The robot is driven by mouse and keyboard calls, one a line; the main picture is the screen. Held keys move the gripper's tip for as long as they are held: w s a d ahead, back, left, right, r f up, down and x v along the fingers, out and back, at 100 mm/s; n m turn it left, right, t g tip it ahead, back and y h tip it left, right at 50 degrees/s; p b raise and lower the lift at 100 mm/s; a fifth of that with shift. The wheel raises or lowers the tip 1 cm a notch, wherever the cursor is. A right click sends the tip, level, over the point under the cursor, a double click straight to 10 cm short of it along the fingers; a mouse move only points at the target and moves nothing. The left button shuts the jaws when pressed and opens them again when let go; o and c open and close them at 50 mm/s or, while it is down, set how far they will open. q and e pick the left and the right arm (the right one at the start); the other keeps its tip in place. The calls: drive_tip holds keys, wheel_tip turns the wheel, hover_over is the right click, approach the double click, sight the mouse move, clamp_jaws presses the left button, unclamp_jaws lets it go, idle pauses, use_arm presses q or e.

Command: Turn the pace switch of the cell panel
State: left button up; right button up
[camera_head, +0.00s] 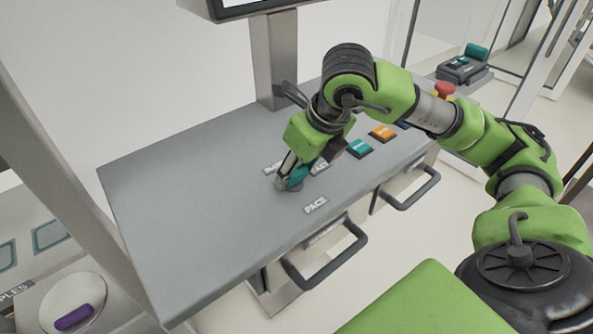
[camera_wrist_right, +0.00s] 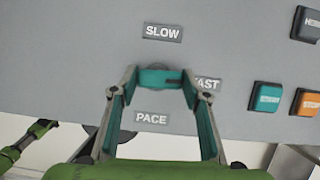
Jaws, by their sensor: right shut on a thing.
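The pace switch is a round knob (camera_wrist_right: 158,80) on the grey cell panel (camera_head: 180,220), among the labels SLOW (camera_wrist_right: 162,33), FAST (camera_wrist_right: 206,84) and PACE (camera_wrist_right: 151,118). My right gripper (camera_head: 288,184) reaches down onto the panel and is shut on the knob. In the right wrist view the two fingers (camera_wrist_right: 160,88) stand either side of it, and the teal pads hide part of it. I cannot tell which label the knob points to.
A teal button (camera_head: 359,148) and an orange button (camera_head: 382,132) sit right of the switch. A red knob (camera_head: 444,90) stands farther back. Drawer handles (camera_head: 335,258) stick out along the panel's front. A purple item (camera_head: 74,317) lies in a round dish at lower left.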

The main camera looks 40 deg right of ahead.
drive_tip(key=n+b, duration=0.1)
drive_tip(key=n+y+b, duration=0.1)
drive_tip(key=n, duration=0.1)
drive_tip(key=shift+w+d+f+b, duration=0.1)
drive_tip(key=shift+f+b, duration=0.1)
drive_tip(key=shift+b, duration=0.15)
drive_tip(key=n, duration=0.1)
drive_tip(key=n+g+y+b, duration=0.1)
drive_tip(key=n, duration=0.1)
drive_tip(key=shift+w+r+n, duration=0.1)
drive_tip(key=shift+r+n, duration=0.05)
drive_tip(key=shift+n, duration=0.15)
drive_tip(key=n, duration=0.2)
drive_tip(key=n+g+y, duration=0.1)
drive_tip(key=n, duration=0.1)
drive_tip(key=shift+w+r+n+y, duration=0.1)
drive_tip(key=shift+w+n+y, duration=0.05)
drive_tip(key=shift+n+y, duration=0.15)
drive_tip(key=n+g, duration=0.1)
drive_tip(key=n, duration=0.2)
drive_tip(key=n+g, duration=0.1)
drive_tip(key=n, duration=0.2)
drive_tip(key=shift+w+g, duration=0.15)
drive_tip(key=shift+g, duration=0.25)
drive_tip(key=o, duration=1.1)
